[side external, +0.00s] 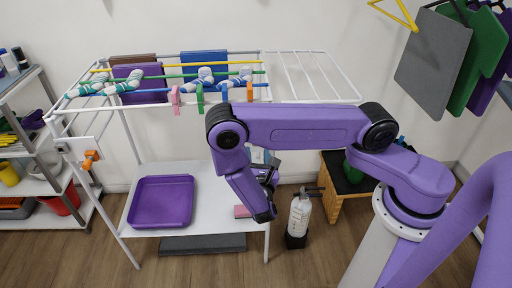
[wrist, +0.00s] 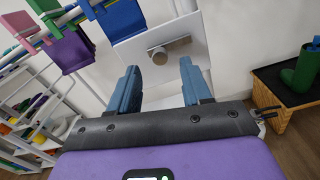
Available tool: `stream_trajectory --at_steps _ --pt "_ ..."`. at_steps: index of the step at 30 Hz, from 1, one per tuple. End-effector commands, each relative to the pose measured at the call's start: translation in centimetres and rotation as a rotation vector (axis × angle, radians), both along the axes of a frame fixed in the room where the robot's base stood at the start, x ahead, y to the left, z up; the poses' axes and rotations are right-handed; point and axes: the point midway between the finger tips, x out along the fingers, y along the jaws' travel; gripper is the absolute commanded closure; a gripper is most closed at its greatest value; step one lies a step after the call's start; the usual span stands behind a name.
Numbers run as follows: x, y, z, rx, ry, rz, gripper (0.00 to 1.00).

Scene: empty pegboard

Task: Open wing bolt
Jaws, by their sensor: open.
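In the wrist view a silver-grey bolt with a broad head (wrist: 170,49) sticks out of a white plate (wrist: 138,49). I take it to be the wing bolt; its handle lies nearly level, tilted slightly. My gripper (wrist: 160,68) is open, its two blue fingers pointing toward the plate. The bolt appears between and beyond the fingertips, with nothing held. In the side external view my gripper (side external: 266,178) is at the right end of the drying rack, and my arm hides the bolt and most of the plate.
The white drying rack (side external: 310,72) carries socks, clothespins and cloths. An orange fitting (side external: 91,157) sits on its left end. A purple tray (side external: 162,202) rests on the lower shelf.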

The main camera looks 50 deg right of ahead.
Motion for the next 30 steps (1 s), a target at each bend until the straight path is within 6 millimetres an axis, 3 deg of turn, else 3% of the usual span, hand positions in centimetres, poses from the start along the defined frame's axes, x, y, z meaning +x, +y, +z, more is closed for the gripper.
stream_trajectory --at_steps 9,20,24,30 --pt "2.5 -2.6 0.0 0.0 -0.001 -0.001 0.52" --pt "2.8 -2.8 0.0 0.001 -0.001 0.001 0.52" --pt "2.8 -2.8 0.0 0.001 -0.001 0.001 0.97" --pt "2.9 -2.7 0.0 0.001 -0.001 0.001 1.0"
